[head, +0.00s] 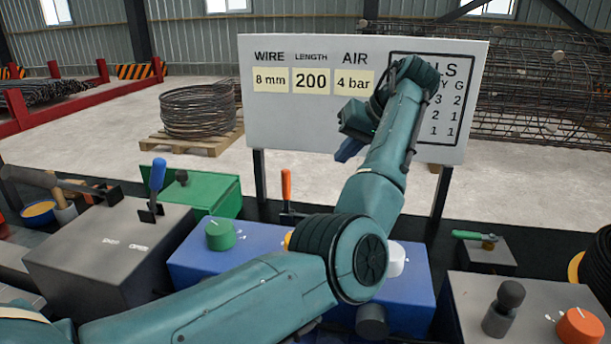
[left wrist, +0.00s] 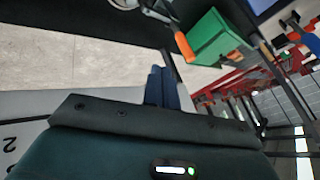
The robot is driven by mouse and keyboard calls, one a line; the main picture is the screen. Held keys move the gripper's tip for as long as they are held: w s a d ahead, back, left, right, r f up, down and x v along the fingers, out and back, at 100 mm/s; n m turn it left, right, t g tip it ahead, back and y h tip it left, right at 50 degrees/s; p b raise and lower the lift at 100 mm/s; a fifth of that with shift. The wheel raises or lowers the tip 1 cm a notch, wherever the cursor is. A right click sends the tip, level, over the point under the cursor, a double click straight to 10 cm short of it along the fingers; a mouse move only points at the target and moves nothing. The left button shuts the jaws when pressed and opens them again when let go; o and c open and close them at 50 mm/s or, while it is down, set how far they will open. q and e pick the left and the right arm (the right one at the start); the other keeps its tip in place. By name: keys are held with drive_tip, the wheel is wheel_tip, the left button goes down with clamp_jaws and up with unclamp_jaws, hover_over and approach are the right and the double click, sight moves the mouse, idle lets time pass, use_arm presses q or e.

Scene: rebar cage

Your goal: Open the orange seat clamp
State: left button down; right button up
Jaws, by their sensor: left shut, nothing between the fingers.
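The orange seat clamp (head: 286,186) stands behind the blue box, its orange handle upright on a dark base. Its handle also shows in the left wrist view (left wrist: 184,46), beyond my fingertips. My left gripper (head: 347,152) is raised in front of the white board, up and to the right of the clamp. Its dark blue fingers are together and empty in the left wrist view (left wrist: 163,88), apart from the handle. My left arm hides part of the blue box and what lies behind it. My right gripper is not in view.
The white board (head: 310,118) stands close behind my left gripper. A blue box (head: 200,262) with a green knob, a green box (head: 215,195), a grey box (head: 105,250) with a blue-handled lever (head: 158,175), and a grey box (head: 470,292) at right crowd the bench.

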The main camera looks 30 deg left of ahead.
use_arm(q)
drive_tip(key=x, duration=1)
drive_tip(key=a, duration=0.1)
drive_tip(key=s+a, duration=0.1)
drive_tip(key=shift+s+a, duration=0.1)
drive_tip(key=shift+a, duration=0.3)
drive_tip(key=shift+s+a+p, duration=0.2)
drive_tip(key=shift+a+p, duration=0.1)
drive_tip(key=shift+a, duration=0.15)
